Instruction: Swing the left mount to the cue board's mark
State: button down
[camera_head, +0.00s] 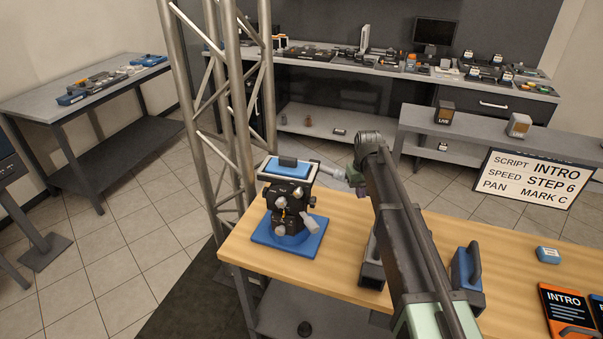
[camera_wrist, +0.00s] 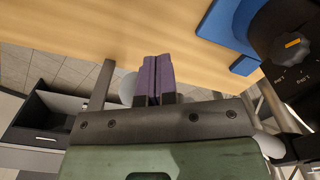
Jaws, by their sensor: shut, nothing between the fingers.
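The left mount (camera_head: 288,205) is a dark head with several knobs on a blue base plate (camera_head: 262,236), with a blue-topped plate (camera_head: 289,163) above. It stands at the wooden table's left end. In the wrist view its dark body (camera_wrist: 284,25) shows a round knob with an orange mark and small, hard-to-read lettering; its blue base (camera_wrist: 228,28) is beside it. The cue board (camera_head: 528,179) reads SCRIPT INTRO, SPEED STEP 6, PAN MARK C. My gripper (camera_wrist: 158,60) has purple fingers shut together, empty and apart from the mount. My arm largely hides it in the head view.
The wooden table (camera_head: 345,222) has a blue block (camera_head: 548,255) and dark INTRO cards (camera_head: 566,310) at right. A dark piece with a blue plate (camera_head: 463,268) stands partly behind my arm. A metal truss (camera_head: 230,110) rises behind the mount's left side.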

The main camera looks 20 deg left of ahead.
jog(key=shift+w, duration=0.15)
jog(key=shift+w+a, duration=0.4)
jog(key=shift+w, duration=0.45)
jog(key=shift+w+a, duration=0.5)
jog(key=shift+w, duration=0.4)
jog(key=shift+w+a, duration=0.1)
jog(key=shift+w, duration=0.05)
jog(key=shift+w+a, duration=0.55)
jog(key=shift+w, duration=0.35)
